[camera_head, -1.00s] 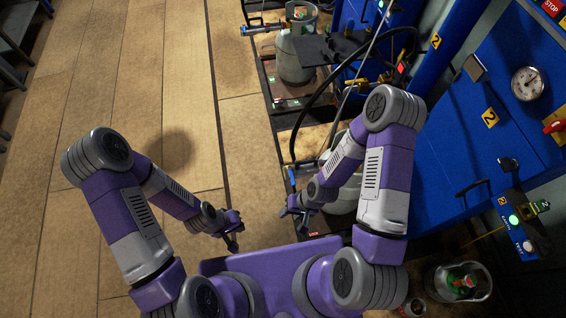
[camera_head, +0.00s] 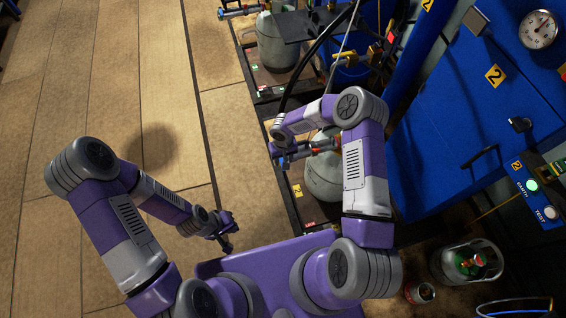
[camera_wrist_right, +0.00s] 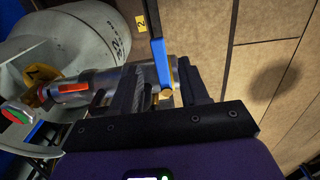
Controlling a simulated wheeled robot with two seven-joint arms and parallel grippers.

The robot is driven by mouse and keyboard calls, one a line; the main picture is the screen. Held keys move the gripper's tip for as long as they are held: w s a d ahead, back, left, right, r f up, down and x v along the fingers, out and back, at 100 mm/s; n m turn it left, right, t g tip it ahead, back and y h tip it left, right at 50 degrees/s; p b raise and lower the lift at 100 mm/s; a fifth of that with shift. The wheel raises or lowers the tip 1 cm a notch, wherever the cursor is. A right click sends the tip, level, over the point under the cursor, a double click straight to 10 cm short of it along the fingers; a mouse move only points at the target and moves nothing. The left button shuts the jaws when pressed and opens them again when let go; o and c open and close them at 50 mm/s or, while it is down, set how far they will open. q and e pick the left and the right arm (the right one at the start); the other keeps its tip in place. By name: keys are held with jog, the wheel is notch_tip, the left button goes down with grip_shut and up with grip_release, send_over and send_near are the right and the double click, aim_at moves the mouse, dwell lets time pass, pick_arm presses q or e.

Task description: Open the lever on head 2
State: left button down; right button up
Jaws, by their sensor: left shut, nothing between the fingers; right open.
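The filling head (camera_wrist_right: 72,88), a silver body with a reddish-orange band, lies across the right wrist view. Its blue lever (camera_wrist_right: 158,48) stands up near a brass pivot. My right gripper (camera_wrist_right: 142,88) is open, with its dark fingers close around the head and the lever between them in this view; contact is unclear. In the head view the head (camera_head: 322,146) lies at the top of a grey gas cylinder (camera_head: 322,180), near a yellow label 2 (camera_head: 297,190). The right fingertips are hard to make out there. My left gripper (camera_head: 226,242) is shut and empty, over the floor.
Another grey cylinder (camera_head: 282,45) stands on a scale farther back. A blue cabinet (camera_head: 440,130) with a gauge (camera_head: 539,30) is on the right. A bin with cans (camera_head: 470,262) stands at lower right. The wooden floor (camera_head: 80,90) at left is clear.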

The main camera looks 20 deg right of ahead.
aim_at(282, 161)
jog(key=shift+f, duration=1.5)
grip_shut()
